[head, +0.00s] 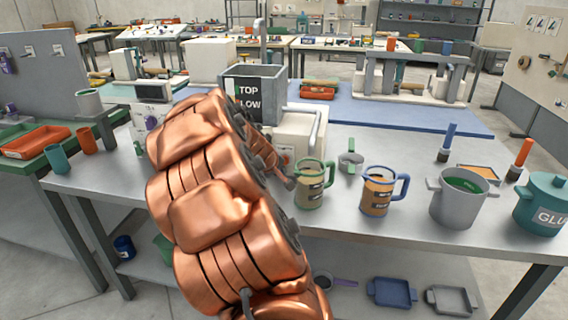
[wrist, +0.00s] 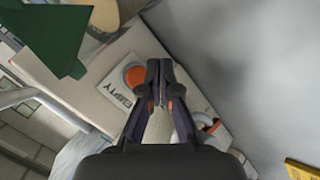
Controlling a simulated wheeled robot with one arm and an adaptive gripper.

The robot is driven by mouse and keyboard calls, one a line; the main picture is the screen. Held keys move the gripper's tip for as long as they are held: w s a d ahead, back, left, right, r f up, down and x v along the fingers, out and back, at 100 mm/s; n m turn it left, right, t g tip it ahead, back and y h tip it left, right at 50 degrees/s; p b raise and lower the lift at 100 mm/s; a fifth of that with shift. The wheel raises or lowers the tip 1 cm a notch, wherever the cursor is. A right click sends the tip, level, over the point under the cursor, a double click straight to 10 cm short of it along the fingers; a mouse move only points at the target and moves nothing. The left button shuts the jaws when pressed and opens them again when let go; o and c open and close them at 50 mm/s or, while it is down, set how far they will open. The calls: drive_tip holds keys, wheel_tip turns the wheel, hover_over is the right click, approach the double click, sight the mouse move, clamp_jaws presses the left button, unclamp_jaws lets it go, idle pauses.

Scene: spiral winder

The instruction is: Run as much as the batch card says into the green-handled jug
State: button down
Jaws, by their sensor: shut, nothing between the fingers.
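The green-handled jug (head: 311,186) stands upright on the grey bench, just right of my gripper (head: 288,181) in the head view. It has a dark label; its fill level is unclear. The winder's grey tank (head: 252,88) has a dark sign reading "TOP" and "LOW". A white housing (head: 303,128) with a bent grey pipe stands beside it. Contact with the panel is unclear. I cannot make out a batch card.
Trays (head: 392,292) lie on the lower shelf. My copper arm hides the bench's middle left.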

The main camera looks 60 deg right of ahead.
drive_tip(key=shift+s+a, duration=0.2)
drive_tip(key=shift+a, duration=0.4)
drive_tip(key=shift+s+a, duration=0.2)
drive_tip(key=shift+a, duration=0.35)
